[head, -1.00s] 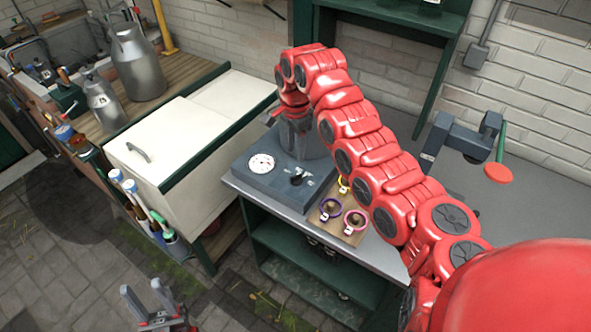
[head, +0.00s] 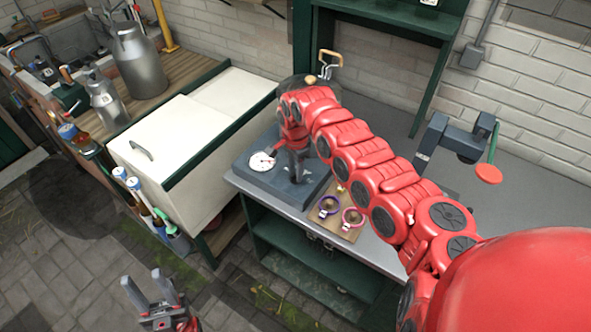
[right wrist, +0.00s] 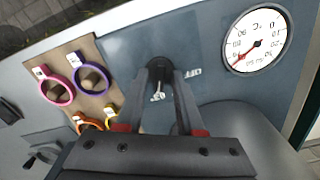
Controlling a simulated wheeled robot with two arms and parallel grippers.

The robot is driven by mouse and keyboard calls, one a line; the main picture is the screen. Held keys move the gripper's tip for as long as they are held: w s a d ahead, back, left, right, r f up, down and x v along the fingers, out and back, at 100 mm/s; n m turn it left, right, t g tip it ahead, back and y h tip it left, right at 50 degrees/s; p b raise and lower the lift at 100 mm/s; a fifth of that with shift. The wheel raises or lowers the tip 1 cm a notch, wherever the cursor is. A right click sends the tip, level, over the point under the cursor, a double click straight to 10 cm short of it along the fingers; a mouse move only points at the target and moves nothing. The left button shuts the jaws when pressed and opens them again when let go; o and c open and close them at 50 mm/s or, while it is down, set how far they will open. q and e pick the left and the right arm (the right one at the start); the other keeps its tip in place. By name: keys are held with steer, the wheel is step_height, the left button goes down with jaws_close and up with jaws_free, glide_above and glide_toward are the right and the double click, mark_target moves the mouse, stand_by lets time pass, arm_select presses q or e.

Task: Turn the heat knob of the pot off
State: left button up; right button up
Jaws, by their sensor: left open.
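The pot's grey base (head: 255,178) stands on the bench, with a white dial gauge (head: 261,162) on it. The gauge also shows in the right wrist view (right wrist: 256,40). The dark heat knob (right wrist: 157,66) is on the base's face, left of the gauge in the right wrist view, beside small white markings. My right gripper (right wrist: 160,76) has its fingertips at the knob, one on each side; whether they press on it I cannot tell. In the head view my right gripper (head: 298,178) hides the knob. My left gripper (head: 152,282) is open and empty above the floor.
A wooden board (head: 330,208) with purple and pink rings (head: 352,217) lies beside the base; yellow and orange rings show in the wrist view. A grey crank device (head: 455,140) stands right. A white chest (head: 180,150) and milk cans (head: 138,62) are at the left.

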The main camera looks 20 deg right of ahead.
jaws_close()
steer(key=shift+n, duration=0.3)
steer(key=n+b, duration=0.2)
steer(key=shift+w+f+n, duration=0.1)
steer(key=shift+n, duration=0.2)
steer(key=n+b, duration=0.2)
steer(key=shift+f+n, duration=0.1)
steer(key=shift+n, duration=0.3)
steer(key=n+b, duration=0.7)
steer(key=b, duration=0.1)
steer(key=n+b, duration=0.2)
steer(key=shift+n, duration=0.3)
steer(key=shift+r+n+b, duration=0.25)
steer(key=shift+n+b, duration=0.45)
steer(key=shift+n, duration=0.4)
